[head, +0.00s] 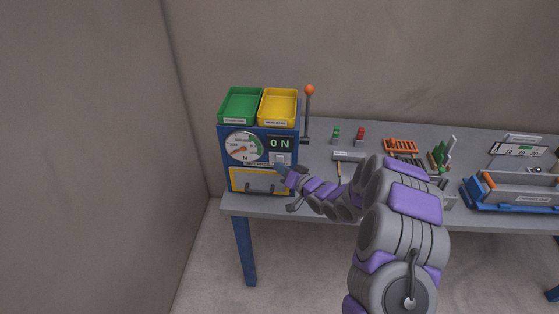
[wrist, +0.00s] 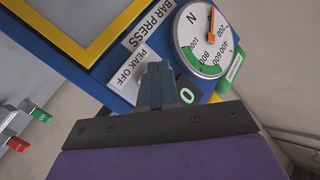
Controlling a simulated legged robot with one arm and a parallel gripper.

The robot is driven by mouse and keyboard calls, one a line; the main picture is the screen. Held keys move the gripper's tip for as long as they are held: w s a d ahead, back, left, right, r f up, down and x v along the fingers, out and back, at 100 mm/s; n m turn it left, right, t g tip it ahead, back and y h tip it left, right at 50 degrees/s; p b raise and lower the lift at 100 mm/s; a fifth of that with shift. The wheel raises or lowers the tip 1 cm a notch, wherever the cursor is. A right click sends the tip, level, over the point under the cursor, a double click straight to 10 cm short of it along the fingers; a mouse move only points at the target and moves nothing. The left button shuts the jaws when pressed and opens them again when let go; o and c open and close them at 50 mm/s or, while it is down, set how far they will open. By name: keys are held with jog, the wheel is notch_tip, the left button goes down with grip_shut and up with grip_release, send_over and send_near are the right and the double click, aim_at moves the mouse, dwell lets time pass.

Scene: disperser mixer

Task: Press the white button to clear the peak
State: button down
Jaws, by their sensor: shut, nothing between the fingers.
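The blue bar press (head: 232,172) stands at the left end of the table. Its front has a round gauge (head: 245,147) with an orange needle, and a dark display (head: 281,143) reading "0 N". A small pale button (head: 281,158) shows just below the display in the head view. My gripper (head: 281,169) is shut and empty, with its tips close to the front at this button. In the wrist view my gripper (wrist: 156,68) covers the area beside the white "PEAK OFF" label (wrist: 130,72); the button is mostly hidden there. I cannot tell whether the tips touch it.
Green (head: 240,104) and yellow (head: 278,106) trays sit on top of the press. A lever with an orange knob (head: 309,90) rises at its right side. A yellow-framed panel (head: 257,183) is low on the front. Racks and a blue-based tray (head: 512,205) occupy the table's right.

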jog(key=shift+s, duration=0.1)
jog(key=s+b, duration=0.1)
jog(key=s, duration=0.3)
jog(key=shift+s+a, duration=0.1)
jog(key=shift+s, duration=0.3)
dwell(0.9)
jog(key=s+d+r+g+h+b, duration=0.1)
jog(key=s+d+r+g+h, duration=0.2)
jog(key=s+d+h, duration=0.35)
jog(key=s+d+r+g+h, duration=0.3)
jog(key=s+d+h, duration=0.1)
jog(key=s+d, duration=0.55)
jog(key=s+d+r+g, duration=0.1)
jog(key=s+g, duration=0.3)
jog(key=s, duration=1.2)
jog(key=s+d+r+m+g, duration=0.1)
jog(key=s+r+g, duration=0.2)
jog(key=s, duration=1.2)
jog(key=shift+s+r+g+h+b, duration=0.35)
jog(key=shift+s+r+g+b, duration=0.1)
jog(key=shift+r, duration=0.15)
